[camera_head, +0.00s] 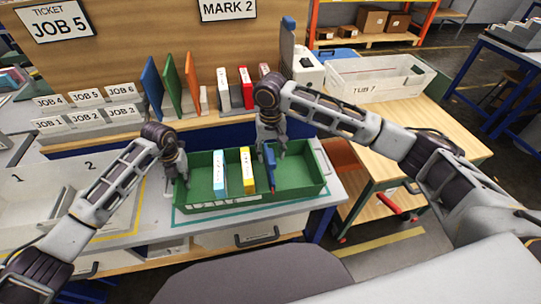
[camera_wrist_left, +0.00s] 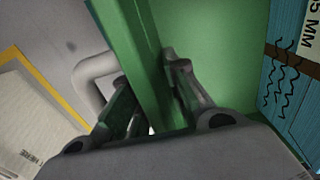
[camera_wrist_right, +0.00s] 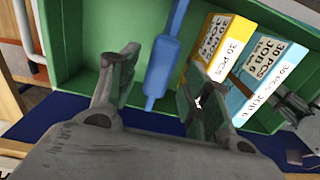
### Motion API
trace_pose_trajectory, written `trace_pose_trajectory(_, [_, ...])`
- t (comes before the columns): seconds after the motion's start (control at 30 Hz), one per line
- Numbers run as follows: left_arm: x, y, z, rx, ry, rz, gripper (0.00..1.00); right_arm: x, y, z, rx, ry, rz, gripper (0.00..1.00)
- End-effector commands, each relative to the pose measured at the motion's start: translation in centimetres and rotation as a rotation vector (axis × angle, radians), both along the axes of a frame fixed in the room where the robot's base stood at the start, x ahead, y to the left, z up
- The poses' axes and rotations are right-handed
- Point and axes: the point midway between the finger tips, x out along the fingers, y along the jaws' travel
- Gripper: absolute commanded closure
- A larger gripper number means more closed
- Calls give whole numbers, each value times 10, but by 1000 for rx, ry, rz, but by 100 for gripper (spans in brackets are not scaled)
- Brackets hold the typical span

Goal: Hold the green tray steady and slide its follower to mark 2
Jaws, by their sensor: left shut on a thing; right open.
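The green tray (camera_head: 302,190) stands on the grey bench inside a teal outline. My left gripper (camera_head: 179,170) is shut on the tray's left wall (camera_wrist_left: 150,60), which runs between its fingers in the left wrist view. The blue follower (camera_head: 269,168) stands across the tray, right of a yellow box (camera_head: 247,170) and a light blue box (camera_head: 219,175). My right gripper (camera_wrist_right: 158,75) is open above the tray's rear wall, with the follower's blue bar (camera_wrist_right: 168,50) between its fingers, apparently untouched. A sign (camera_head: 228,9) reads MARK 2. The scale on the tray's front is too small to read.
Behind the tray stand coloured dividers (camera_head: 172,83) and upright boxes (camera_head: 246,88). Label blocks for several jobs (camera_head: 86,109) are at left, under a JOB 5 ticket (camera_head: 57,22). A white bin (camera_head: 378,80) stands at back right. The tray's right part is empty.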

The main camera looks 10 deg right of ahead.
Motion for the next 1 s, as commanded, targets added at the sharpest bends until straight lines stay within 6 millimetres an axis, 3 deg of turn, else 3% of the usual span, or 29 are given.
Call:
trace_pose_trajectory(0.23, [0, 1, 0, 2, -1, 1, 100, 0, 0, -20, 1, 0, 0, 52])
trace_pose_trajectory(0.63, [0, 1, 0, 2, -1, 1, 100, 0, 0, -23, 0, 0, 0, 53])
trace_pose_trajectory(1.0, [0, 1, 0, 2, -1, 1, 100, 0, 0, -23, 0, -1, 0, 100])
